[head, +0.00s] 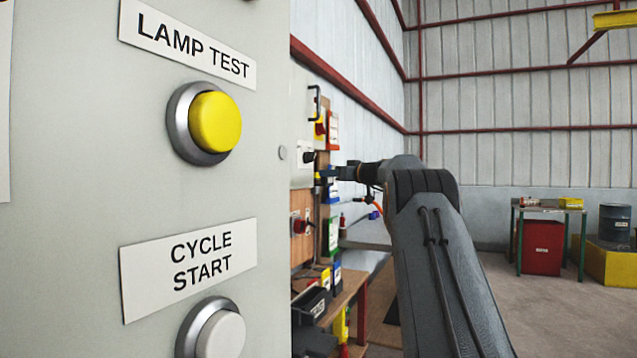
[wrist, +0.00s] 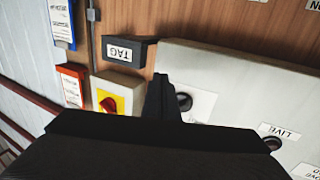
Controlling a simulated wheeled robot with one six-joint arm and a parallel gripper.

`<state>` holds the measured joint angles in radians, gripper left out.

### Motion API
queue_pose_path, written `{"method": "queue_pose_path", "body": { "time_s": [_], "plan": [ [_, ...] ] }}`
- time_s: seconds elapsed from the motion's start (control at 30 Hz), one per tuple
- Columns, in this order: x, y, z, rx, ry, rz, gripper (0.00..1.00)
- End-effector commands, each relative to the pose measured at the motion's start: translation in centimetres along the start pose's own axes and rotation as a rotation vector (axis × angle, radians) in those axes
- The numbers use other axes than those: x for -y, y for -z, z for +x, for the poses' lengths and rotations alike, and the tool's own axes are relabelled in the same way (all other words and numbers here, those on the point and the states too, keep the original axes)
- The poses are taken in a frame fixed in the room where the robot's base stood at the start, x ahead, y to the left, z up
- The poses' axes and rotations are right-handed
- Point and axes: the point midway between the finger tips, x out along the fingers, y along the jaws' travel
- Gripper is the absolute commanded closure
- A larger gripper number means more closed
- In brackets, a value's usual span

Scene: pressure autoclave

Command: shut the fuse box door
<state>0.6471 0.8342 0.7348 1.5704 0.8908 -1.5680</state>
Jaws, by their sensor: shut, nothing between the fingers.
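A pale grey box (wrist: 225,66) on the wooden board, which I take for the fuse box, fills the right of the wrist view. It has a round black knob (wrist: 184,102) on a white plate and a LIVE label (wrist: 280,133) above a dark red lamp. In the head view the pale box (head: 300,170) is seen nearly edge-on, with its black knob sticking out. I cannot tell how far its door stands open. My gripper (wrist: 162,92) is shut and empty beside the knob; I cannot tell whether it touches the box. It also shows in the head view (head: 322,173).
A yellow-fronted switch box with a red knob (wrist: 107,103) and a dark TAG box (wrist: 122,53) are left of the pale box. A large grey panel (head: 75,200) with a yellow button (head: 214,122) fills the head view's left. A workbench (head: 345,300) stands below the board.

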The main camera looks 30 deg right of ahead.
Motion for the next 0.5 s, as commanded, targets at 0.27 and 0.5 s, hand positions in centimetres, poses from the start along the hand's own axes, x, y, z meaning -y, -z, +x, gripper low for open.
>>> {"method": "queue_pose_path", "body": {
  "time_s": [0.27, 0.5],
  "plan": [
    [-2.1, -0.2, -5.7, 0.002, 0.0, 0.001, 1.0],
    [-3.1, -0.2, -8.4, 0.003, 0.005, 0.0, 1.0]
  ]
}}
